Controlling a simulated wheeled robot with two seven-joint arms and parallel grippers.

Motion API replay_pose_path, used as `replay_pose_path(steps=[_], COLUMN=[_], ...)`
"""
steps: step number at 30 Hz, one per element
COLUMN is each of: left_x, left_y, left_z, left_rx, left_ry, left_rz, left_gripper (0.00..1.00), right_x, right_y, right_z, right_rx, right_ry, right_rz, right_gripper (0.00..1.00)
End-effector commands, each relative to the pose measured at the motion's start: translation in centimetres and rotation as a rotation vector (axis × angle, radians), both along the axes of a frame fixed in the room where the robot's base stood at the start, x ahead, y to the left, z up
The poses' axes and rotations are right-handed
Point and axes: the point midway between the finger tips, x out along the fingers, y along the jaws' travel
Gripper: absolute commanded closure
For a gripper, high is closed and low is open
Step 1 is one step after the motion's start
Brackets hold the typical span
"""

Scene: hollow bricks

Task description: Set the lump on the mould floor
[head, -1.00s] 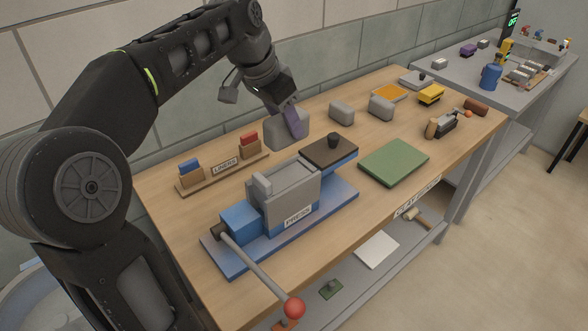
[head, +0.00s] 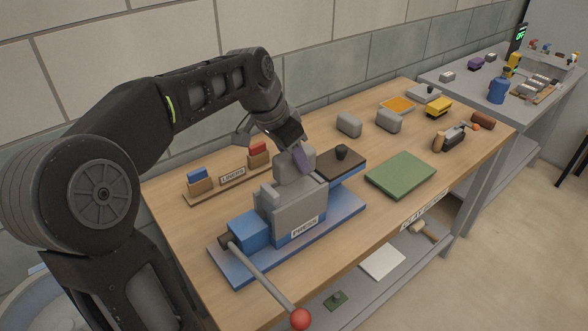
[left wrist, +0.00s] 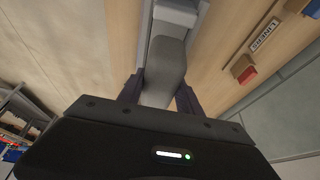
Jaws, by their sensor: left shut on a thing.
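The grey lump (head: 290,168) is between the fingers of my left gripper (head: 301,158), which is shut on it. It is over the open top of the grey mould box (head: 292,212) of the press. The lump's lower part is hidden by the mould wall, so I cannot tell whether it touches the floor, which is also hidden. In the left wrist view the lump (left wrist: 165,62) shows between both fingers, with the grey mould (left wrist: 178,12) beyond it. My right gripper is not in view.
A red-knobbed lever (head: 272,284) extends from the press's front. The dark lid with a knob (head: 338,166) sits right of the mould. The liner rack (head: 230,180) stands behind left. Two more grey lumps (head: 349,124) and a green mat (head: 401,174) lie to the right.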

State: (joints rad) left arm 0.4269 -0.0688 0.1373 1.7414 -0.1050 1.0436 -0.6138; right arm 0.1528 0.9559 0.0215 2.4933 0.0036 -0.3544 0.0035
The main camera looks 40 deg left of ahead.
Motion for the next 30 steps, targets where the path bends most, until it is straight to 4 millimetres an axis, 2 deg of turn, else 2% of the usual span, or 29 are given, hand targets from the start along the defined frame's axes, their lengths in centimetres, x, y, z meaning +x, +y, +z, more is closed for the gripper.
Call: replay_pose_path(steps=[9,22,23,30], left_x=[0.0,0.0,0.0,0.0], left_y=[0.0,0.0,0.0,0.0], left_z=[-3.3,-4.1,-4.1,-4.0], left_rx=[0.000,0.001,0.000,0.000], left_ry=[0.000,-0.002,0.000,0.001], left_rz=[0.000,-0.001,0.000,0.000], left_gripper=[1.00,1.00,0.57,0.37], right_x=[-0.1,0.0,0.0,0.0], right_y=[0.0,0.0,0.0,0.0], right_z=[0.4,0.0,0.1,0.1], right_rx=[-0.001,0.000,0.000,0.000], right_ry=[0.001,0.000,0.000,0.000], right_rz=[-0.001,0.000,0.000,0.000], right_gripper=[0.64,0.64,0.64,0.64])
